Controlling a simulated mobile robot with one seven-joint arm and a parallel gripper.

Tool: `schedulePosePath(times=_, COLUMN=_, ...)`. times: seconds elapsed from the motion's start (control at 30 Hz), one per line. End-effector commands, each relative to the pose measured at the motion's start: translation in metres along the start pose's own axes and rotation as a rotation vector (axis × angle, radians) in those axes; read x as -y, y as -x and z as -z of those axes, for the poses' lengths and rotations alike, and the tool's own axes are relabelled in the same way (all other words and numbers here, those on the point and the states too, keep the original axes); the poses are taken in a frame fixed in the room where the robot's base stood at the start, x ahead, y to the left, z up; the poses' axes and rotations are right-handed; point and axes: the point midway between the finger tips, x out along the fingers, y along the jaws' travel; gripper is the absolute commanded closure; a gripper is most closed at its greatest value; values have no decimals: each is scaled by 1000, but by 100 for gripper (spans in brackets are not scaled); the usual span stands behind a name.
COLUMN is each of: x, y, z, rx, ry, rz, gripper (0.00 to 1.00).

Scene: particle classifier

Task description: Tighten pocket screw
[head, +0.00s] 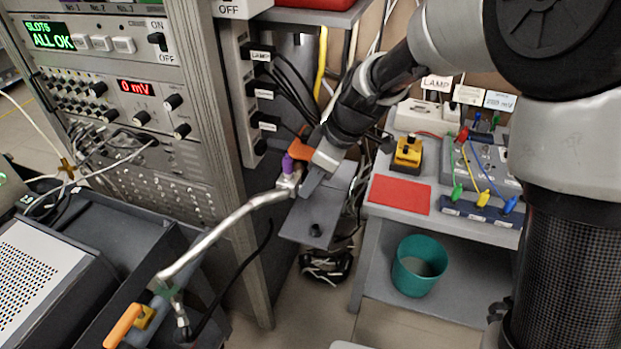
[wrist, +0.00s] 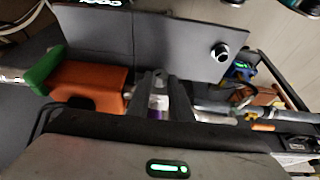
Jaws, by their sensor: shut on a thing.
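My gripper (head: 302,172) is at the grey-panelled rack's right side, shut on a small purple knob (head: 288,164) at the top of a metal fitting. In the wrist view my gripper's dark fingers (wrist: 153,95) are closed around the purple piece (wrist: 158,103). I cannot tell for certain that this is the pocket screw. An orange block (wrist: 88,85) with a green end lies to its left in the wrist view. A dark plate (wrist: 120,40) with a round silver-topped knob (wrist: 220,52) lies just beyond the fingers. The knob's lower part is hidden.
A bench with a red mat (head: 399,195) and a teal bin (head: 418,268) below is on the right.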

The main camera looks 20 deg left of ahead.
Motion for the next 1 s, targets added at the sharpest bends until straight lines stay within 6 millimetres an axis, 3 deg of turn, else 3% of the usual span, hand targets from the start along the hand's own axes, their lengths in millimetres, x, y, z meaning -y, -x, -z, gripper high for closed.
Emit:
schedulePosePath(times=0.47, x=-13, y=2, z=0, rx=6, ry=-167, rz=395, gripper=100)
schedulePosePath(times=1.0, x=-22, y=-13, z=-5, rx=15, ry=-354, rz=855, gripper=100)
